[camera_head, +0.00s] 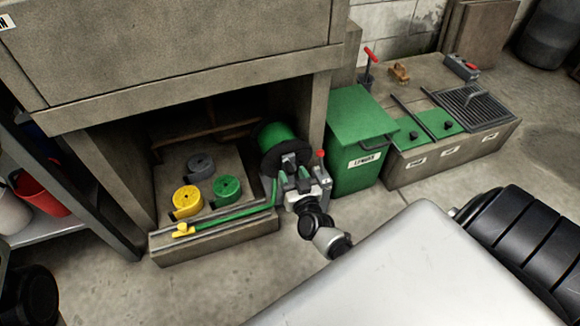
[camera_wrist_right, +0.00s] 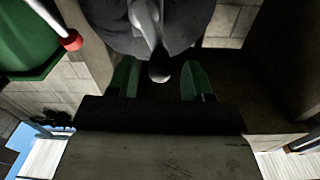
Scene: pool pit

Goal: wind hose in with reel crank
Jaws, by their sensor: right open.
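The hose reel has a green drum (camera_head: 274,136) and a dark round flange (camera_head: 273,161), and stands at the right side of the low opening. A green hose (camera_head: 236,213) runs along the front ledge to a yellow nozzle (camera_head: 183,230). My right gripper (camera_head: 291,178) is in front of the reel. In the right wrist view its two green fingers (camera_wrist_right: 160,82) are apart, with a grey crank arm (camera_wrist_right: 145,22) and its dark knob (camera_wrist_right: 159,72) showing between them. I cannot tell whether they touch. My left gripper is not in view.
A red-tipped lever (camera_head: 320,155) stands just right of my gripper. A green lidded bin (camera_head: 362,130) is close to the right. A concrete overhang (camera_head: 190,97) is above. Floor in front is clear.

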